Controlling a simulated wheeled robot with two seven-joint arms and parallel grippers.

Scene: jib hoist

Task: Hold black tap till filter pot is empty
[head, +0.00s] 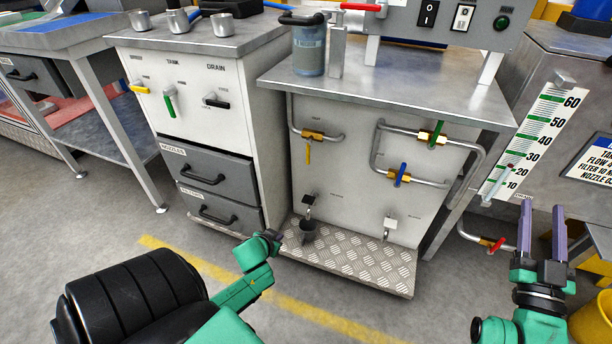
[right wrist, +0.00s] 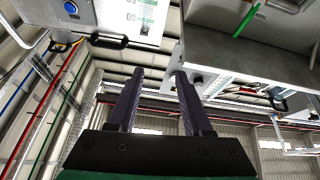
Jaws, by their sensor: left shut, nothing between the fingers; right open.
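A small tap with a black lever (head: 309,198) is low on the left of the white pipe panel. A dark cup (head: 307,231) stands below it on the tread plate. A bluish clear pot (head: 309,51) stands on the steel bench top, with a black lever (head: 302,18) above it; its level is hard to read. My left gripper (head: 272,237) is shut and empty, left of the cup and apart from the tap; its fingers barely show. My right gripper (head: 542,207) is open and empty before the level scale; its fingers also show in the right wrist view (right wrist: 160,75).
The panel carries yellow, blue and green valve levers, and a white-bodied tap (head: 390,223) low on the right. A cabinet (head: 205,85) with a black DRAIN lever (head: 216,103) stands left. A red valve lever (head: 496,245) is near my right gripper.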

